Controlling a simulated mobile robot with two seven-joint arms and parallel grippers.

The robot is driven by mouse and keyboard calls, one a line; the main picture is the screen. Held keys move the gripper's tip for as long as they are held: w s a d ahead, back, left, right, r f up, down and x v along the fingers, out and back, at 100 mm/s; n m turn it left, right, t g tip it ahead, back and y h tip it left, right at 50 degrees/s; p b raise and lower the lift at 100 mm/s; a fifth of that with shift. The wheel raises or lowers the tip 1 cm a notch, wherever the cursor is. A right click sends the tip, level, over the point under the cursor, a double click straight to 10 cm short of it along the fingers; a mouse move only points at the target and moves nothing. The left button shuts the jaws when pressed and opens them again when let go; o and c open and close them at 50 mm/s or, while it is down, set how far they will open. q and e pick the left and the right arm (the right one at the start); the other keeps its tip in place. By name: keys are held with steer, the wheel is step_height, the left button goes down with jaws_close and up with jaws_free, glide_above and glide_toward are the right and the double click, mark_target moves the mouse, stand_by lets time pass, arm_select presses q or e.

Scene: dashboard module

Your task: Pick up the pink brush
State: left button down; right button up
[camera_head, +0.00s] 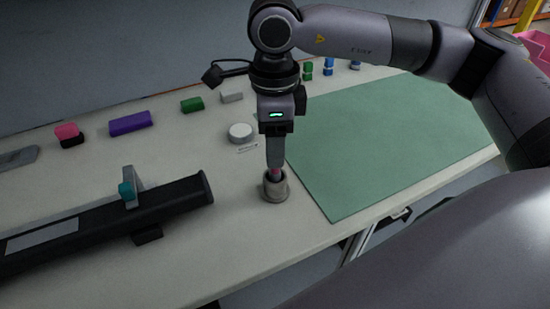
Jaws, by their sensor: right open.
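A small grey cup (275,189) stands upright on the table near its front edge. A bit of pink, probably the top of the pink brush (276,172), shows at the cup's mouth; the rest is hidden by the cup and my fingers. My right gripper (275,164) points straight down over the cup, its fingertips at the pink piece. It is open, with its fingers around or just beside the pink piece; I cannot tell which. My left gripper is not in view.
A green mat (390,145) covers the table's right part. A black rail-like device (100,218) lies at the left. A white round piece (241,132), a purple block (131,123), a green block (192,105) and a pink-and-black block (68,134) sit behind.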

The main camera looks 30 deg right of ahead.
jaws_close()
